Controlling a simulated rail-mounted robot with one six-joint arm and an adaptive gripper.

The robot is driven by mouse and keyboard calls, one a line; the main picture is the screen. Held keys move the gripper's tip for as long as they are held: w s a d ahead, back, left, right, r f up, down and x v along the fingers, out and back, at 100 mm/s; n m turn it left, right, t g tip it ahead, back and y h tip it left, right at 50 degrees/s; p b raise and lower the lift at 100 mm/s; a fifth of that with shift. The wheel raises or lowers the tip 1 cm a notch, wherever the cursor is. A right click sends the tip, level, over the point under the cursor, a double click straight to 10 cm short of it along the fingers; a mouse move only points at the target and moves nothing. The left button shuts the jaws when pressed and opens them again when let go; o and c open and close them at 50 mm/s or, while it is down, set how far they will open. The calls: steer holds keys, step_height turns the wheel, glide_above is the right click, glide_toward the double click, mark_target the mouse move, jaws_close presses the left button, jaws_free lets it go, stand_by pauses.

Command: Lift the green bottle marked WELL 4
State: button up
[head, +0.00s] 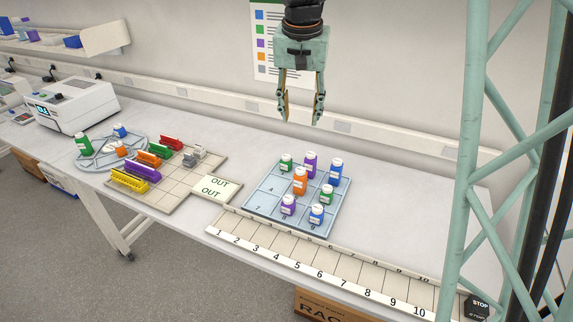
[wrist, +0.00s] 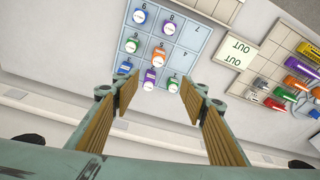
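Green bottles with white caps show in several places. One green bottle (head: 286,163) stands at the back left of the blue numbered tray (head: 262,211); it also shows in the wrist view (wrist: 173,85). Another green bottle (head: 326,195) stands at the tray's right side, also in the wrist view (wrist: 131,45). A third green bottle (head: 84,146) stands far left near the white instrument. The bottle labels are too small to read, so I cannot tell which says WELL 4. My gripper (head: 301,108) is open and empty, high above and behind the tray, fingers pointing down.
Purple, blue and orange bottles (head: 300,182) stand close among the green ones in the tray. Left of it are the OUT plate (head: 228,190) and a rack board with coloured clips (head: 142,170). A numbered strip (head: 318,262) runs along the front. My gripper is clear of everything.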

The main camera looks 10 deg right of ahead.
steer(key=w+f+m+p, duration=0.1)
steer(key=w+f+p, duration=0.1)
steer(key=w+f, duration=0.7)
steer(key=m+p, duration=0.2)
glide_toward(286, 157)
steer(key=shift+w+a+r+g, duration=0.2)
steer(key=shift+w+r+g, duration=0.2)
steer(key=shift+r, duration=0.2)
steer(key=shift+w+d+f, duration=0.15)
steer(key=shift+f, duration=1.25)
steer(key=shift+w+d+f, duration=0.1)
steer(key=shift+w+f, duration=0.05)
steer(key=shift+f, duration=1.3)
steer(key=shift+w+d+f, duration=0.15)
steer(key=shift+f, duration=1.25)
steer(key=shift+w+d+f+p, duration=0.1)
steer(key=shift+w+f+p, duration=0.1)
steer(key=shift+f, duration=1.05)
steer(key=shift+w+d+f+p, duration=0.1)
steer(key=shift+d+f+p, duration=0.05)
steer(key=shift+f, duration=1.15)
steer(key=shift+c, duration=0.3)
